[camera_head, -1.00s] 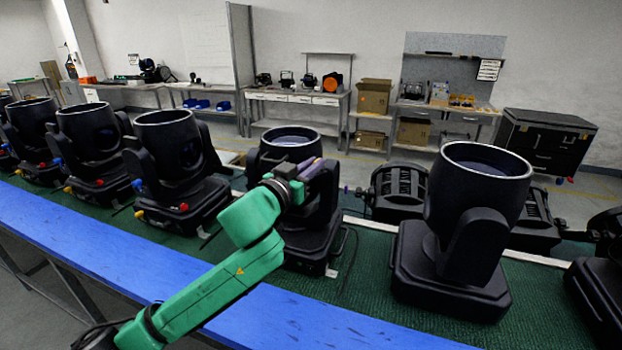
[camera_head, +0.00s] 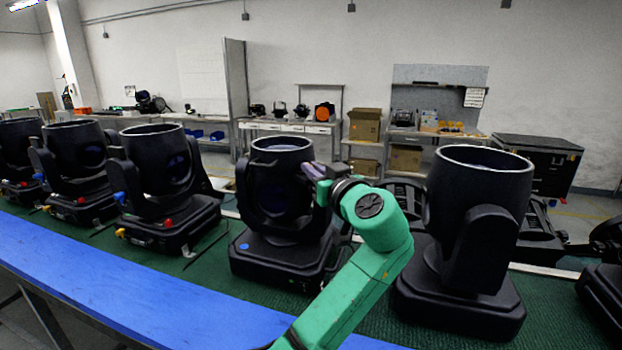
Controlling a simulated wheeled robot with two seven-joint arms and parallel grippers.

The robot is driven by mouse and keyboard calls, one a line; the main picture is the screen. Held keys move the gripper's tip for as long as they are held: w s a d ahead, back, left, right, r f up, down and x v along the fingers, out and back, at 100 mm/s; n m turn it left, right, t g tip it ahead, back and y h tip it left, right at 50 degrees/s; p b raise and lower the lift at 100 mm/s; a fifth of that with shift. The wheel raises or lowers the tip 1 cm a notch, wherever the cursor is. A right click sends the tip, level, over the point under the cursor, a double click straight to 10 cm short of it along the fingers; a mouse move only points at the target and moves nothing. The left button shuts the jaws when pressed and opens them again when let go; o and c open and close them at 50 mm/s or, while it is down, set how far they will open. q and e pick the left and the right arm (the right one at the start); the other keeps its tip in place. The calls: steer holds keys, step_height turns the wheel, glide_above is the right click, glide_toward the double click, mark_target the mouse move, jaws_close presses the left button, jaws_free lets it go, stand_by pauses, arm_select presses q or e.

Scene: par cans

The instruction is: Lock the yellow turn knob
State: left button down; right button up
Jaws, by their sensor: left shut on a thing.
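The middle par can (camera_head: 275,190) is black, with an open round top and a squat base on the green belt. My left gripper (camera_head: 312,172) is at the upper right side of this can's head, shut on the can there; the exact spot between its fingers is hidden. No yellow knob shows on this can; a blue spot (camera_head: 244,246) shows at its base's left front. The can to its left (camera_head: 160,168) has a yellow knob (camera_head: 121,232), a red knob and a blue knob. My right gripper is not in view.
A large black can (camera_head: 480,205) stands close to the right of my green arm. More cans (camera_head: 78,160) stand at the left. A blue rail (camera_head: 130,295) runs along the belt's front. Workbenches with boxes stand behind.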

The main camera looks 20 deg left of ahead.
arm_select(q)
steer(key=shift+w+d+n+g+y, duration=0.15)
steer(key=shift+n+g+y, duration=1.05)
steer(key=shift+g+y, duration=0.1)
steer(key=c, duration=1.2)
jaws_free()
